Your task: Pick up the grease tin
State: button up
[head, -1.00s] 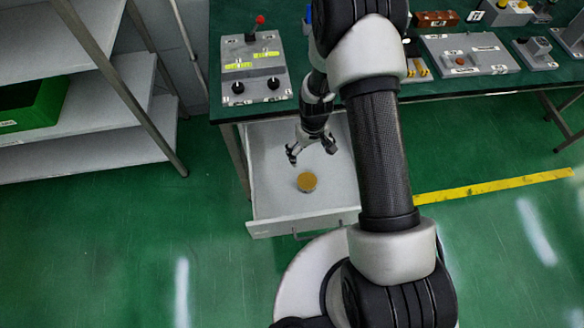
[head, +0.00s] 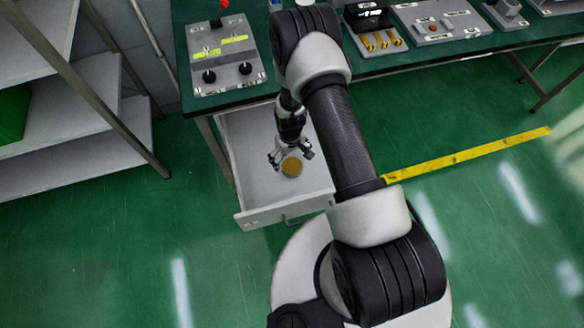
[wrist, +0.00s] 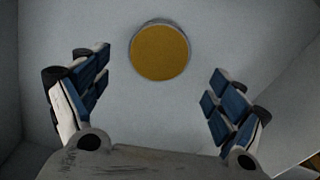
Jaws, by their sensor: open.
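The grease tin (head: 292,167) is a small round tin with a yellow-brown top, standing in the open white drawer (head: 262,199). In the wrist view the tin (wrist: 159,52) is above the picture's middle, ahead of the fingers and between their lines. My gripper (head: 291,157) is over the drawer, close to the tin. It is open and empty, with its two blue-padded fingers (wrist: 160,92) spread wide on either side. The fingers do not touch the tin. The exact height of the fingers over the tin is hard to tell.
The drawer's walls and front panel surround the tin, under a green-topped workbench (head: 385,62). A control box (head: 222,60) with knobs stands on the bench. Metal shelves (head: 85,120) stand at left. Open green floor with a yellow strip (head: 470,153) lies at right.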

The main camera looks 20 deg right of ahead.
aim_at(292, 166)
jog(key=f, duration=0.1)
jog(key=f+b, duration=0.1)
jog(key=f, duration=0.3)
jog(key=shift+s+d+b, duration=0.2)
jog(key=shift+s+b, duration=0.1)
jog(key=shift+b, duration=0.1)
jog(key=shift+r, duration=0.1)
jog(key=c, duration=1.4)
